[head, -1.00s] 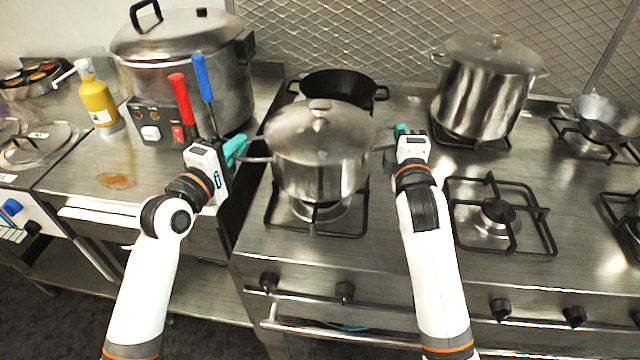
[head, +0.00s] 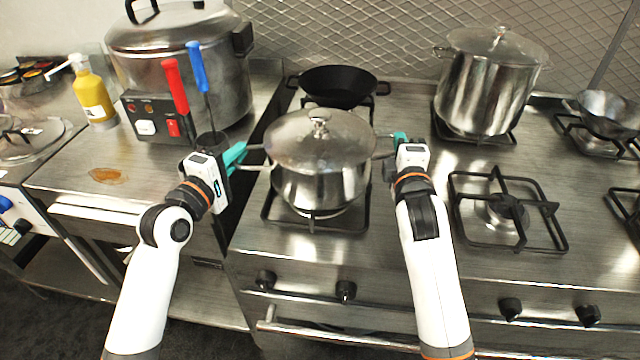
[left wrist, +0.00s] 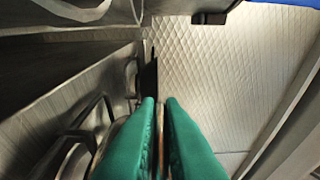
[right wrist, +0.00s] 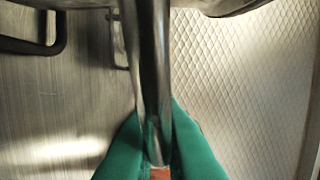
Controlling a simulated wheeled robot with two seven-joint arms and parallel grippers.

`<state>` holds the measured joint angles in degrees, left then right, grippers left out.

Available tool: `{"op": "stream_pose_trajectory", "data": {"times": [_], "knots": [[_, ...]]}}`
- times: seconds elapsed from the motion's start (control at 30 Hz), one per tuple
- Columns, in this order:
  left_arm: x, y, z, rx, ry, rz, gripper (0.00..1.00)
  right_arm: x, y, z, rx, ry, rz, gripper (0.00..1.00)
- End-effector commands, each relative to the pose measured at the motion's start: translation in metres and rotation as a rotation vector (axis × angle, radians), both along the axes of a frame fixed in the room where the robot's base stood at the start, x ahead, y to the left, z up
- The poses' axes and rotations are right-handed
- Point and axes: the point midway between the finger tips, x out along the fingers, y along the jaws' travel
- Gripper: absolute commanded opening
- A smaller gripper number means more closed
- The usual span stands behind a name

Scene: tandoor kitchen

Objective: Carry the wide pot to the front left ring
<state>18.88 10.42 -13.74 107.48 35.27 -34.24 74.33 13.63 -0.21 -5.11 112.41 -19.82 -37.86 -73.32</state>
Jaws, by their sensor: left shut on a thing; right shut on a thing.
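The wide pot (head: 318,182) is steel with a glass lid (head: 318,140) on it. It is upright over the front left ring (head: 270,214), whose black grate shows around its base. I cannot tell whether its base touches the grate. My left gripper (head: 238,156) is shut on the pot's left handle (head: 254,166). My right gripper (head: 398,139) is shut on the right handle (head: 383,155). In the right wrist view, the green fingers (right wrist: 160,140) close around the handle bar (right wrist: 153,80). In the left wrist view, the green fingers (left wrist: 160,125) are nearly together.
A black pan (head: 340,84) sits on the ring behind. A tall lidded pot (head: 485,90) stands at the back right. The front ring to the right (head: 508,208) is empty. Left of the stove are a large pot (head: 180,60), a control box (head: 155,118) and red and blue handled utensils (head: 175,85).

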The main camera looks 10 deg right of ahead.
Motion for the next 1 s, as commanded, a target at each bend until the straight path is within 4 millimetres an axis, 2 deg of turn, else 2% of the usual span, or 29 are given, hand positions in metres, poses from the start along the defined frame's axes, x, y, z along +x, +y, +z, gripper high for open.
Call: {"op": "stream_pose_trajectory", "data": {"times": [0.1,0.13,0.27,0.53,0.67,1.0], "knots": [[0.000,0.001,-0.004,-0.007,-0.013,0.002,0.00,0.000,-0.001,-0.008,0.003,-0.002,-0.001,0.00],[0.000,0.001,-0.007,-0.004,-0.006,0.001,0.10,0.000,-0.001,-0.011,0.003,0.005,-0.002,0.09],[0.000,0.000,-0.005,-0.003,-0.004,0.001,0.30,0.000,0.000,-0.008,0.001,0.004,-0.001,0.29],[0.000,0.000,-0.006,-0.001,-0.002,0.000,0.30,0.000,0.000,-0.007,0.001,0.001,0.000,0.29],[-0.008,0.005,-0.007,0.000,0.000,0.001,0.30,0.000,0.000,-0.007,0.000,0.001,0.000,0.29],[-0.068,0.038,-0.007,0.001,0.000,0.001,0.30,0.000,0.000,-0.007,0.000,0.000,0.000,0.29]]}}
